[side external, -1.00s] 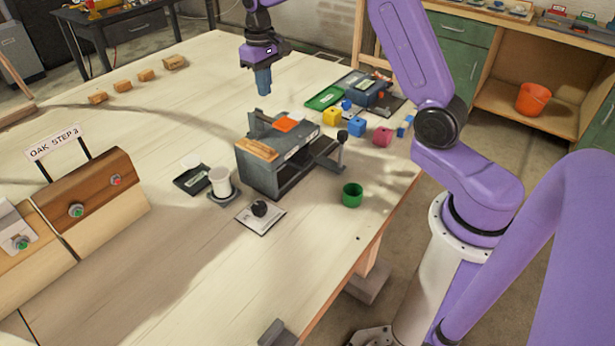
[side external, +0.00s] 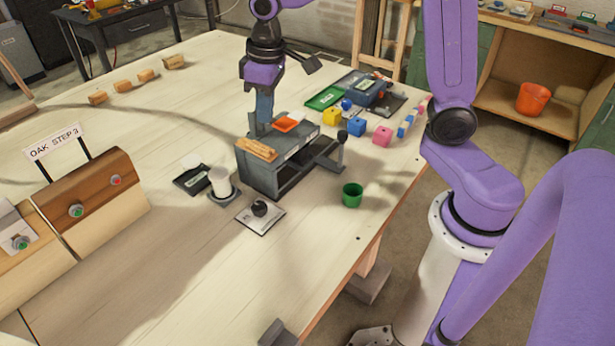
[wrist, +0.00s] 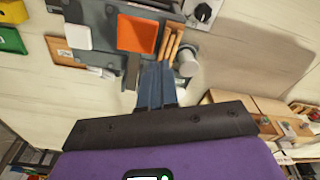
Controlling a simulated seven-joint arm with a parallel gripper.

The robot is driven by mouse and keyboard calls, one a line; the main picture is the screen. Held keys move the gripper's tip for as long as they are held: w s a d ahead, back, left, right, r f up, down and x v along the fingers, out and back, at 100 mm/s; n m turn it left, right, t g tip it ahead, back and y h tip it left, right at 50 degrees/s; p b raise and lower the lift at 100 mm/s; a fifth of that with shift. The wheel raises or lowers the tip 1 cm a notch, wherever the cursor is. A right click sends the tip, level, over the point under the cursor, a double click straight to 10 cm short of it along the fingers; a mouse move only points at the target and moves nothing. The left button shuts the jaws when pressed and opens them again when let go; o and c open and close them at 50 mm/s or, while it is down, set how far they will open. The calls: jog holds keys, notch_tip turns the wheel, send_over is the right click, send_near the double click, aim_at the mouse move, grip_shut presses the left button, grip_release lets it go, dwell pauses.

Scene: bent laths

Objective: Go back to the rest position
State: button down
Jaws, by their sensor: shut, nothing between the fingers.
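My gripper (side external: 264,110) is shut and empty. In the side external view its blue-grey fingers point down at the far left corner of the grey bending fixture (side external: 262,180), and I cannot tell whether they touch it. In the wrist view the fingers (wrist: 156,82) lie together, close to the fixture (wrist: 97,25). The orange pad (side external: 287,124) is on top of the fixture, and it also shows in the wrist view (wrist: 137,34). Light wooden laths (side external: 257,150) lie along the fixture's near left edge, and they show in the wrist view (wrist: 170,46).
A white cup (side external: 220,181) and a black-knobbed plate (side external: 260,215) stand near the fixture. A green cup (side external: 352,195) is near the table's right edge. The table's left middle is largely clear.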

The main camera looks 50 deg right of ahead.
jog(key=s+d+f+n, duration=0.1)
jog(key=s+n, duration=0.3)
jog(key=s, duration=0.9)
jog(key=s+d+f+n, duration=0.1)
jog(key=s+n, duration=0.2)
jog(key=s, duration=1)
jog(key=shift+d+f+n+g, duration=0.3)
jog(key=shift+d+n+g, duration=0.1)
